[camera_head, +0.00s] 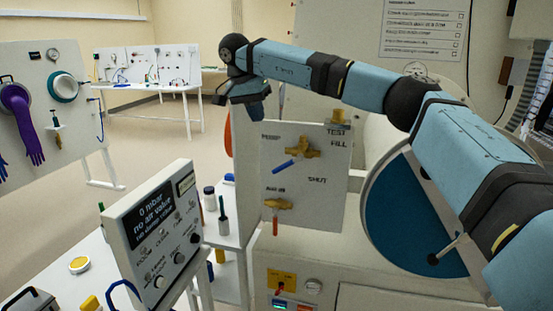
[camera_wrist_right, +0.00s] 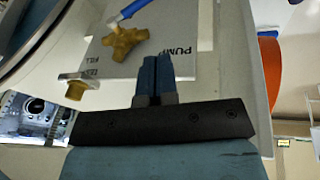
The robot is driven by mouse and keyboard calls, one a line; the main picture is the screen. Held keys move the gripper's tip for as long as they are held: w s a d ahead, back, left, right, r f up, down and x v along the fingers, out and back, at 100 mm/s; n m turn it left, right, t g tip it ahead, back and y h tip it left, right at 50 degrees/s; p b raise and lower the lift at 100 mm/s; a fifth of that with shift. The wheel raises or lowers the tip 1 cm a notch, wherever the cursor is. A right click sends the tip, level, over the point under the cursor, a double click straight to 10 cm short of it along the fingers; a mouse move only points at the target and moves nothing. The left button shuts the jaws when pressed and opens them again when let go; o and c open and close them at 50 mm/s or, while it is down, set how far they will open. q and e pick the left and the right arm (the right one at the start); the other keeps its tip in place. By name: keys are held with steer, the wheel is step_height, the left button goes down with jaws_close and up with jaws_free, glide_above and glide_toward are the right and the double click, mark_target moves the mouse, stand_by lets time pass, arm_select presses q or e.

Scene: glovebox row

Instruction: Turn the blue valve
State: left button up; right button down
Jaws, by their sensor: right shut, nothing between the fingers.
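The blue valve is a brass body (camera_head: 302,148) with a blue lever (camera_head: 284,165) on a white upright panel (camera_head: 325,190). The lever slants down to the left. In the right wrist view its brass body (camera_wrist_right: 124,42) and blue lever (camera_wrist_right: 137,8) are near the top edge, partly cut off. My right gripper (camera_wrist_right: 155,62) is shut and empty, its blue fingers together in front of the panel beside the valve, apart from the lever. In the head view the gripper (camera_head: 254,108) is above and left of the valve. My left gripper is in neither view.
A second brass valve (camera_head: 278,204) with a red-orange lever (camera_head: 275,228) is below the blue one. A display box (camera_head: 155,235) stands at front left. A round blue-faced port (camera_head: 405,220) is right of the panel. An orange disc edge (camera_wrist_right: 270,68) is beside the gripper.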

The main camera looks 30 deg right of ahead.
steer(key=p, duration=0.1)
glide_toward(287, 165)
steer(key=w+f, duration=0.2)
steer(key=w, duration=0.1)
steer(key=w+f, duration=0.1)
steer(key=shift+w+d+f, duration=0.25)
steer(key=shift+w+d, duration=0.05)
steer(key=shift+d, duration=0.05)
steer(key=f, duration=0.1)
steer(key=s+f, duration=0.1)
steer(key=f, duration=0.1)
steer(key=shift+s+d+p, duration=0.35)
steer(key=shift+d, duration=0.05)
steer(key=shift+s+d+f, duration=0.1)
steer(key=shift+s+f, duration=0.2)
steer(key=shift+f, duration=0.15)
steer(key=shift+w, duration=0.15)
